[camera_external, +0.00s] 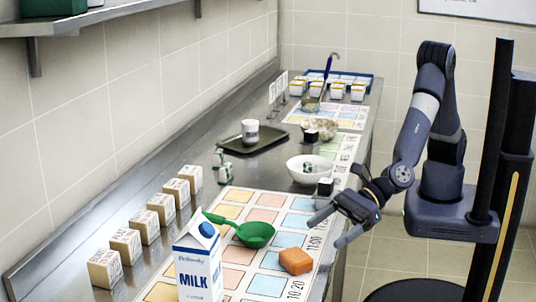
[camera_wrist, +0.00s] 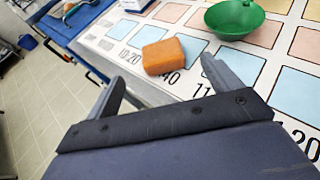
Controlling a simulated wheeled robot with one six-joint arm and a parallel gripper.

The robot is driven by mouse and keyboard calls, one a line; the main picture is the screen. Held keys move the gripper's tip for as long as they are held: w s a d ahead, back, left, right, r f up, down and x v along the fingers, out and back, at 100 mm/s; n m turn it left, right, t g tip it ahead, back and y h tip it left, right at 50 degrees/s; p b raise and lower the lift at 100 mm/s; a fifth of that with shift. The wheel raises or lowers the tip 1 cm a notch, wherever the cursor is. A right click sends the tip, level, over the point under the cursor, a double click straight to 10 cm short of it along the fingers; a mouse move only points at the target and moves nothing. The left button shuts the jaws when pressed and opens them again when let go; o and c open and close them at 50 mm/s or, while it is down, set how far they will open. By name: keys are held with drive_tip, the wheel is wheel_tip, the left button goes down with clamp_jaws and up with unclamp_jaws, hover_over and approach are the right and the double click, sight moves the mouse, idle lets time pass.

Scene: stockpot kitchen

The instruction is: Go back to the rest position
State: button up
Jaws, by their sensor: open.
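My gripper (camera_external: 330,226) is open and empty, held at the counter's right edge. In the wrist view its two fingers (camera_wrist: 165,90) are spread wide with nothing between them. An orange-brown block (camera_external: 296,261) lies on the coloured chart near the front right edge; it also shows in the wrist view (camera_wrist: 161,56), beyond the fingers and apart from them. A green ladle-like bowl (camera_external: 254,234) sits on the chart left of my gripper; it also shows in the wrist view (camera_wrist: 235,19).
A milk carton (camera_external: 199,268) stands at the front. Several small boxes (camera_external: 160,208) line the wall side. A white bowl (camera_external: 307,168), a dark tray (camera_external: 232,146) with a cup, and a blue tray (camera_external: 362,78) lie farther back.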

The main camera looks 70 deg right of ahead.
sight(285, 263)
drive_tip(key=shift+w+a, duration=0.1)
drive_tip(key=p+x, duration=0.2)
drive_tip(key=x, duration=0.9)
drive_tip(key=shift+w+a+f, duration=0.1)
drive_tip(key=shift+w+a, duration=0.1)
drive_tip(key=shift+a, duration=0.05)
drive_tip(key=shift+w+f, duration=0.1)
drive_tip(key=shift+f, duration=0.2)
drive_tip(key=shift+r, duration=0.25)
